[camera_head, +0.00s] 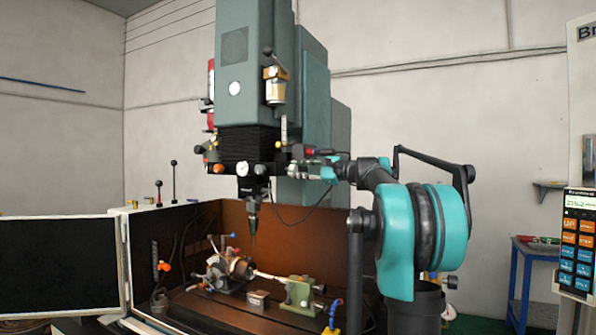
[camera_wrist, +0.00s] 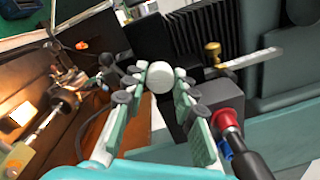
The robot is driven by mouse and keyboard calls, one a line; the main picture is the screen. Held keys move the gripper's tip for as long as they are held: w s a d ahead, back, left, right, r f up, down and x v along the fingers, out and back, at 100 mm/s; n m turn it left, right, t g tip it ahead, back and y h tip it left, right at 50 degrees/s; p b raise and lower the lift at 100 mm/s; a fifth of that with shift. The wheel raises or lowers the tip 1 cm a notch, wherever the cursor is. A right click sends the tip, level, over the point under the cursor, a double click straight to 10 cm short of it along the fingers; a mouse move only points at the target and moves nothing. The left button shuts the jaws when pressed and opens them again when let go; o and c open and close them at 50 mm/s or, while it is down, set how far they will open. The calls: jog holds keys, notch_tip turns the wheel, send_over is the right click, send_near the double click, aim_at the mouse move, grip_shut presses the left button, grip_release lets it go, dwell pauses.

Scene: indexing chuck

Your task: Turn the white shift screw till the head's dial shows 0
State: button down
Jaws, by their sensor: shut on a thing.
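The white shift screw (camera_wrist: 160,77) shows in the wrist view as a round white knob end on the side of the machine's dark head. My gripper (camera_wrist: 162,80) has a green finger on each side of it, with the tips against its rim, and is shut on it. In the head view my gripper (camera_head: 291,169) reaches in from the right to the side of the head, and the screw is hidden there. The head's dial (camera_head: 243,170) is a small white round face on the front of the black head. Its reading is too small to tell.
A brass-knobbed lever (camera_wrist: 213,55) and a red knob (camera_wrist: 227,120) sit close to my right finger. Below the head is a spindle tool (camera_head: 253,220) over a chuck (camera_head: 238,267) in an open enclosure. A control panel (camera_head: 578,240) stands at far right.

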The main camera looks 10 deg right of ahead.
jog(key=n, duration=0.6)
jog(key=shift+n, duration=0.3)
jog(key=n, duration=0.5)
jog(key=shift+f+g, duration=0.1)
jog(key=shift+g, duration=0.2)
jog(key=shift+n, duration=0.3)
jog(key=c, duration=1.2)
grip_release()
jog(key=shift+d, duration=0.1)
jog(key=v, duration=1.2)
jog(key=shift+f, duration=0.15)
